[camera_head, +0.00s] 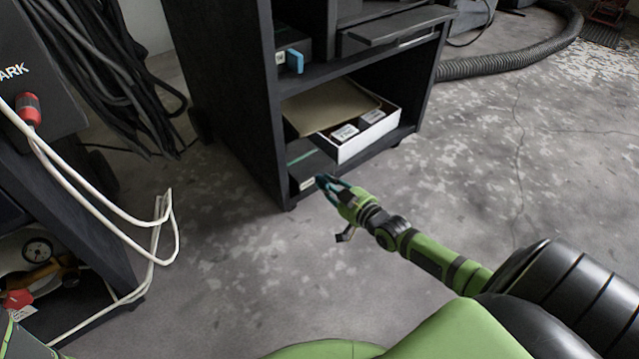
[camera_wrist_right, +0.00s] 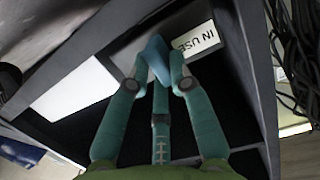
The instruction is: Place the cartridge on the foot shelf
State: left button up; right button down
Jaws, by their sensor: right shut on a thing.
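My right gripper (camera_head: 328,184) is at the front left of the cabinet's low foot shelf (camera_head: 383,150). Its teal fingers also show in the right wrist view (camera_wrist_right: 157,72), closed on a blue tab. The tab appears to belong to the dark cartridge (camera_head: 314,166), which lies low inside the left part of the foot shelf. My left gripper is not in view.
A white open box (camera_head: 368,142) with small labelled packs and a brown flap stands right of the cartridge. Another dark unit with a blue handle (camera_head: 291,61) sits on the shelf above. White cables (camera_head: 160,225) hang at left. Floor around the arm is clear.

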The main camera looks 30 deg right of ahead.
aim_at(320, 179)
jog(key=w+b, duration=0.2)
jog(key=w, duration=0.2)
jog(key=shift+a, duration=0.15)
jog(key=shift+w+f+b, duration=0.1)
jog(key=shift+f+b, duration=0.2)
jog(key=shift+b, duration=0.35)
jog(key=shift+r, duration=0.2)
jog(key=shift+f, duration=0.1)
jog(key=shift+f, duration=0.15)
jog(key=c, duration=1.1)
grip_release()
jog(key=shift+f, duration=0.1)
